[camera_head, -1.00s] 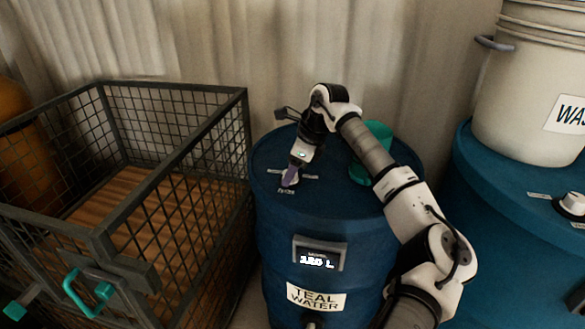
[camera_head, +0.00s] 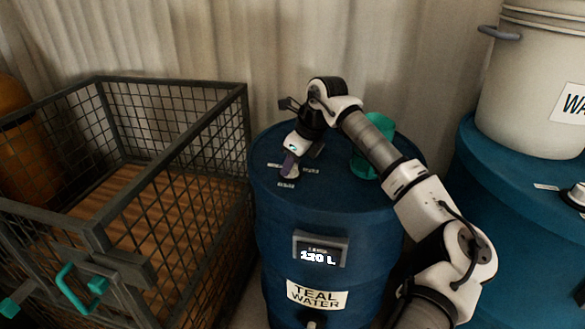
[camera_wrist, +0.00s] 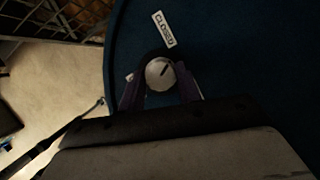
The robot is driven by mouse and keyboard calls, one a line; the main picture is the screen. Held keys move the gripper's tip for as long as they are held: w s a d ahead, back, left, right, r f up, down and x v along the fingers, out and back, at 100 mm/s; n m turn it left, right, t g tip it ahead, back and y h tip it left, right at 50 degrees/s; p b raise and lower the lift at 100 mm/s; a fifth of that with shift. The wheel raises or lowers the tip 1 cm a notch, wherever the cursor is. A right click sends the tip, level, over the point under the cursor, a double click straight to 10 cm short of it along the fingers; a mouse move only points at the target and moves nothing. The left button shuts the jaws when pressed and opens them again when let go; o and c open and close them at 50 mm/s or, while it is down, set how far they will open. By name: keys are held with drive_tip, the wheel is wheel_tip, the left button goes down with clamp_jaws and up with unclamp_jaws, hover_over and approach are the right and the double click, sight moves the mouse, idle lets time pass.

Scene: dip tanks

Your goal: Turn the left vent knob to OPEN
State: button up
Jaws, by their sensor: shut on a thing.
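The left vent knob (camera_wrist: 160,73) is a round whitish knob with a dark pointer line, on top of the blue drum labelled TEAL WATER (camera_head: 330,230). My gripper (camera_head: 289,168) reaches down onto it from above, and its purple fingers are shut on the knob, one on each side in the wrist view. The pointer line slants toward the upper right in that view. A CLOSED label (camera_wrist: 164,29) lies just beyond the knob there. Other small labels sit around the knob in the head view, too small to read. The knob is mostly hidden by my fingers in the head view.
A teal cup-like container (camera_head: 364,160) stands on the drum behind my arm. A dark wire-mesh cage (camera_head: 122,218) with teal handles stands close on the left. A second blue drum (camera_head: 500,215) on the right carries a white bucket (camera_head: 530,90) and another knob (camera_head: 577,195).

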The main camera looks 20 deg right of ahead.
drive_tip(key=m+b, duration=0.2)
drive_tip(key=m+h+b, duration=0.1)
drive_tip(key=shift+s+a+f+m+t, duration=0.1)
drive_tip(key=shift+f+m+t, duration=0.15)
drive_tip(key=shift+m+t, duration=0.05)
drive_tip(key=m+h+b, duration=0.1)
drive_tip(key=m+b, duration=0.2)
drive_tip(key=shift+a+m+h, duration=0.1)
drive_tip(key=shift+m+h, duration=0.2)
drive_tip(key=shift+m, duration=0.1)
drive_tip(key=m+h+b, duration=0.1)
drive_tip(key=m, duration=0.1)
drive_tip(key=m+b, duration=0.2)
drive_tip(key=shift+a+r+h, duration=0.1)
drive_tip(key=shift+a+h, duration=0.05)
drive_tip(key=shift+h, duration=0.25)
drive_tip(key=shift+r+m+h+b, duration=0.1)
drive_tip(key=shift+m+h+b, duration=0.3)
drive_tip(key=shift+m+b, duration=0.9)
drive_tip(key=shift+m, duration=0.4)
drive_tip(key=o, duration=1)
